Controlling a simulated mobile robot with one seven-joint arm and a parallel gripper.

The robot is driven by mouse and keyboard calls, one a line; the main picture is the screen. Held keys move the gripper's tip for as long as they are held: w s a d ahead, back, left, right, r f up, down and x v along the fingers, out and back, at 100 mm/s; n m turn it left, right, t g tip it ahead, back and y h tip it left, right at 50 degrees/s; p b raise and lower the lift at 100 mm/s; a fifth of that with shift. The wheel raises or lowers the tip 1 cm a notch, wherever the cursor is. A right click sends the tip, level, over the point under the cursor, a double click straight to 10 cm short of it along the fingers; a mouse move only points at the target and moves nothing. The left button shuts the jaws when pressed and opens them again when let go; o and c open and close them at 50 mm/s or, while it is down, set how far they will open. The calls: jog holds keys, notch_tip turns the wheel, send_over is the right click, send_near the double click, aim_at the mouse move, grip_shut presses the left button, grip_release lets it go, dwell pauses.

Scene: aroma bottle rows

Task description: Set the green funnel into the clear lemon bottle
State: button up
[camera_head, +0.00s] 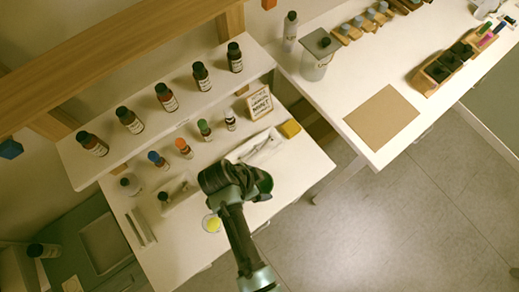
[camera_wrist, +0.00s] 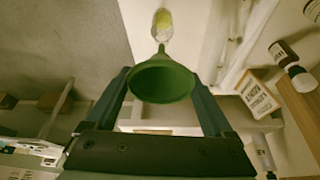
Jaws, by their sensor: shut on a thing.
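The green funnel (camera_wrist: 161,80) is between the two fingers of my gripper (camera_wrist: 160,76) in the wrist view, its wide mouth towards the camera. My gripper (camera_head: 258,184) is shut on it; in the head view only a green edge of the funnel (camera_head: 266,184) shows beside the dark gripper. The clear lemon bottle with yellow in it (camera_head: 212,224) stands near the front edge of the white table, left of and below my gripper in the picture. In the wrist view the lemon bottle (camera_wrist: 162,24) is beyond the funnel's spout; the funnel appears apart from it.
Several brown bottles (camera_head: 166,98) stand on a raised white shelf (camera_head: 140,144) behind the table. Small colour-capped bottles (camera_head: 184,149), a framed sign (camera_head: 259,104) and a yellow block (camera_head: 290,128) are on the table (camera_head: 180,252). A second table (camera_head: 345,78) is at right.

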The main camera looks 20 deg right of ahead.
jog(key=shift+f+b, duration=1.6)
jog(key=shift+f, duration=0.45)
jog(key=o, duration=1.1)
jog(key=shift+r, duration=0.1)
jog(key=shift+c, duration=0.2)
jog(key=b+v, duration=0.1)
jog(key=v, duration=1.2)
